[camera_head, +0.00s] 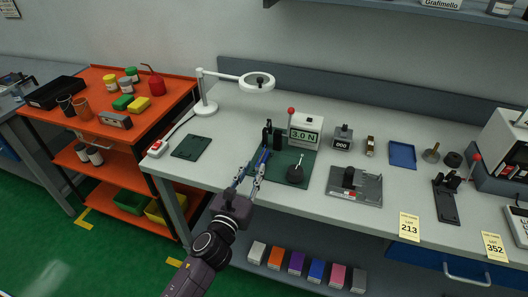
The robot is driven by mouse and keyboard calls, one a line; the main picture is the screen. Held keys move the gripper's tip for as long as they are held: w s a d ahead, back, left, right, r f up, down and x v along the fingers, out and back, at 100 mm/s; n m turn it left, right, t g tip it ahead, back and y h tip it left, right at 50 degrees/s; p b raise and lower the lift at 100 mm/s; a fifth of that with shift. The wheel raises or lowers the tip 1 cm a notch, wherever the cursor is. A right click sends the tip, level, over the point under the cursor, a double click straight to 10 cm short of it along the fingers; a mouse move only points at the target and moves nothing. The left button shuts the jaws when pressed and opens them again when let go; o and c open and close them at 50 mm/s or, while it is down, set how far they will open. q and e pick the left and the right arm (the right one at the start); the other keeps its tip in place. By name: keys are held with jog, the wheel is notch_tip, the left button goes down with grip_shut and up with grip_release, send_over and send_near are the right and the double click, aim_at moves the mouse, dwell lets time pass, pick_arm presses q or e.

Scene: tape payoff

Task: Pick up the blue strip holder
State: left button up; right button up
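My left gripper (252,169) reaches in from the bottom over the front edge of the bench. Its two fingers are apart, pointing at the left side of a dark green mat. A slim blue piece (264,156), which looks like the blue strip holder, shows at the right fingertip, beside a black stand (272,136) on the mat. The fingertips partly cover it. Whether they touch it is too small to tell. My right gripper is not in view.
A magnifier lamp (206,107) stands behind left. A grey fixture (366,190) and blue tray (402,155) are right. Bench space at left is fairly clear.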

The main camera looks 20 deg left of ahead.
aim_at(261, 154)
pick_arm(q)
jog(key=shift+w+a+r, duration=0.1)
jog(key=shift+w+r, duration=0.05)
jog(key=shift+w, duration=0.3)
jog(key=shift+w+a+r, duration=0.1)
jog(key=shift+w, duration=0.35)
jog(key=shift+w+r, duration=0.1)
jog(key=shift+w, duration=0.3)
jog(key=shift+w+d+p, duration=0.2)
jog(key=shift+w+p, duration=0.15)
jog(key=shift+w, duration=0.7)
jog(key=shift+w+f, duration=0.2)
jog(key=shift+w, duration=0.4)
jog(key=shift+w+f, duration=0.2)
jog(key=shift+w, duration=0.9)
jog(key=c, duration=0.6)
grip_shut()
pick_arm(e)
jog(key=shift+s+a+r, duration=0.15)
jog(key=shift+r, duration=0.4)
